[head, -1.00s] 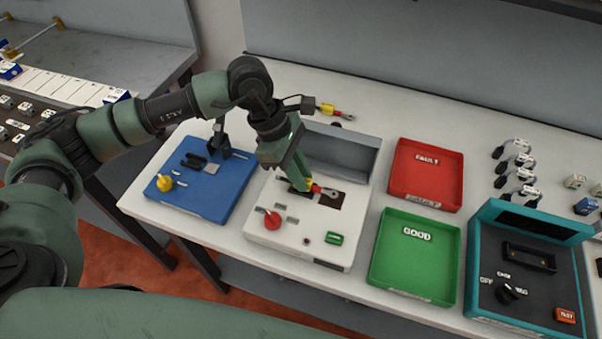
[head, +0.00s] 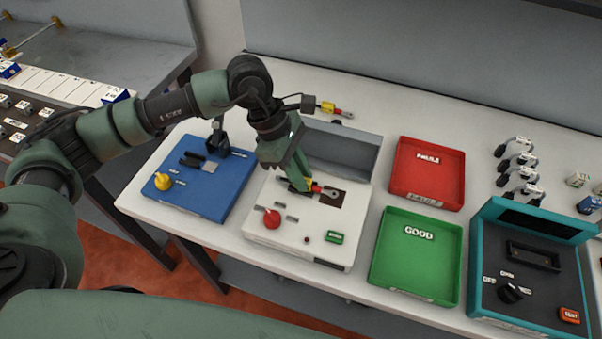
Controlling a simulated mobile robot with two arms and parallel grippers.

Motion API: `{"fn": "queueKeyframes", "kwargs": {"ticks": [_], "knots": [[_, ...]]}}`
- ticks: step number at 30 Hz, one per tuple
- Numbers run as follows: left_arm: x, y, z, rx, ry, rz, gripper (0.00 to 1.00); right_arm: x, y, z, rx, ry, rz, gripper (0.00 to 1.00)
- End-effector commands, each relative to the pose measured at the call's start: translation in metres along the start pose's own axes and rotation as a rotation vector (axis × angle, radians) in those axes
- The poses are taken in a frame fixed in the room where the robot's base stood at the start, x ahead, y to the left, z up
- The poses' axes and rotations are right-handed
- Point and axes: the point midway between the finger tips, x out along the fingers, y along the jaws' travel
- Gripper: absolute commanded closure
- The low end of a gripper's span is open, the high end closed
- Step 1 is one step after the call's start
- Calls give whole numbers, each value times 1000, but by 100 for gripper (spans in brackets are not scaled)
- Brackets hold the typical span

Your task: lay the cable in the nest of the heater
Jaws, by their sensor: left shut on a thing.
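The heater (head: 327,247) is a white box with a red knob, a green button, a grey raised cover at the back and a dark recess, the nest (head: 331,199), in its top. My left gripper (head: 304,188) points down over the heater and is shut on the cable (head: 322,189). The red sleeve and metal lug of the cable stick out to the right, over or at the dark recess. I cannot tell whether the cable touches the nest. The rest of the cable is hidden by the gripper. My right gripper is not in view.
A blue fixture (head: 212,197) with a yellow knob stands to the left. A red FAULT tray (head: 424,202), a green GOOD tray (head: 413,290) and a teal tester (head: 530,292) stand to the right. Another yellow and red cable end (head: 327,107) lies behind the heater.

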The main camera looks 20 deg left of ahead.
Motion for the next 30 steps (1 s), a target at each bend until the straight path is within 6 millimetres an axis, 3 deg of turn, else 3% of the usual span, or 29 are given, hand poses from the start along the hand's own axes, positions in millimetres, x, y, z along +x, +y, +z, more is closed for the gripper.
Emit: {"fn": "queueKeyframes", "kwargs": {"ticks": [7,8,10,17,20,30], "knots": [[0,0,0,0,0,0,100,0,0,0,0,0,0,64],[0,0,0,1,0,1,79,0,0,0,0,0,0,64],[0,0,0,0,0,0,59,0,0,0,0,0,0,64],[0,0,0,0,0,0,59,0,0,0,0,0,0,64],[0,0,0,0,0,0,41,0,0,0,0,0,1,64],[-1,0,0,0,0,0,41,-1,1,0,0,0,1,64]]}}
